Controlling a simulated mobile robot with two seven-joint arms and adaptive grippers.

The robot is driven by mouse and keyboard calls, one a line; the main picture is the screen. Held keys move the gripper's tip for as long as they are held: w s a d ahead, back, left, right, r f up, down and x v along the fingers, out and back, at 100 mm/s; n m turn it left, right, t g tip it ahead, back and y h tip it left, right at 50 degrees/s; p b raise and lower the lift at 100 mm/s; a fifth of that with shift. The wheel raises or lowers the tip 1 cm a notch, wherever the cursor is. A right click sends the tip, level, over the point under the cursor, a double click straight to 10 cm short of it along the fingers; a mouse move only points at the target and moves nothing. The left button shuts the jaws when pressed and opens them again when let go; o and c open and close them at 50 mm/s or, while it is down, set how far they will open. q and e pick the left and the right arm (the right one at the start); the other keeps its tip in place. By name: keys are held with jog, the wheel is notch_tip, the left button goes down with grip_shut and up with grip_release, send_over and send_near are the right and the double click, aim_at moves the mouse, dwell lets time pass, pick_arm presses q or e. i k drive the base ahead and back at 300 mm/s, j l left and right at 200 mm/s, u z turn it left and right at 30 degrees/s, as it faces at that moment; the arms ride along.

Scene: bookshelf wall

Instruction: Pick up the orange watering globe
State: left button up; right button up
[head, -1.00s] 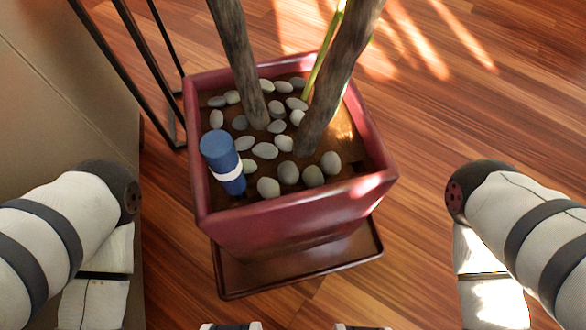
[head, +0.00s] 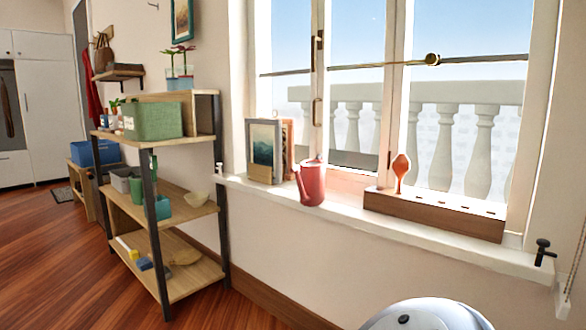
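The orange watering globe (head: 401,168) stands upright on the windowsill at the right, its round bulb on top. Its lower end is in a long brown wooden holder (head: 425,211). The holder has several small openings along its top, and the globe is near its left end. Neither of my grippers is in view.
A red watering can (head: 311,183) and leaning framed pictures (head: 265,151) stand left of the holder on the white sill (head: 345,215). A wood-and-metal shelf (head: 176,203) with boxes and pots stands further left.

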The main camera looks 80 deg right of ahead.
aim_at(400, 165)
jog(key=z, duration=0.45)
jog(key=j+z, duration=0.1)
jog(key=z, duration=0.75)
jog(key=j+z, duration=0.1)
jog(key=z, duration=1.25)
jog(key=k+z, duration=0.1)
jog(key=z, duration=0.3)
